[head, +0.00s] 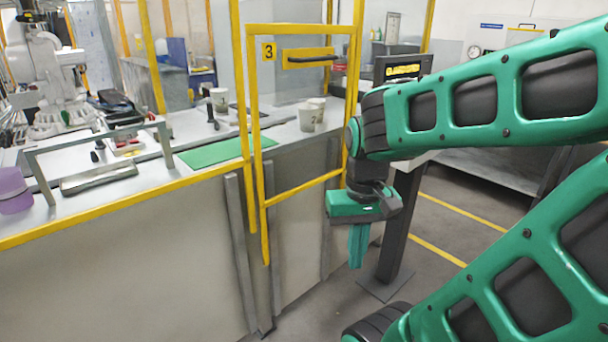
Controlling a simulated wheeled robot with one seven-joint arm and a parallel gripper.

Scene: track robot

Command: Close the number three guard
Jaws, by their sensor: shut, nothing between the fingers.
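The number three guard (254,110) is a clear panel in a yellow frame, standing near the middle of the head view. It carries a yellow label with a black 3 (268,52) at its upper left. A dark bar handle (308,60) sits on a yellow plate near its top. Whether the guard is fully shut I cannot tell. My gripper (357,262) is to the right of and below the handle, apart from it. Its teal fingers point down, shut and empty, in front of the guard's lower right side. My wrist overlaps the guard's right edge in the picture.
A grey counter with a yellow edge (120,214) runs left, holding a green mat (213,152), paper cups (308,116) and a purple container (13,190). A white robot arm (45,70) stands behind. A dark-posted stand (398,225) is close right of my gripper. Floor shows beneath it.

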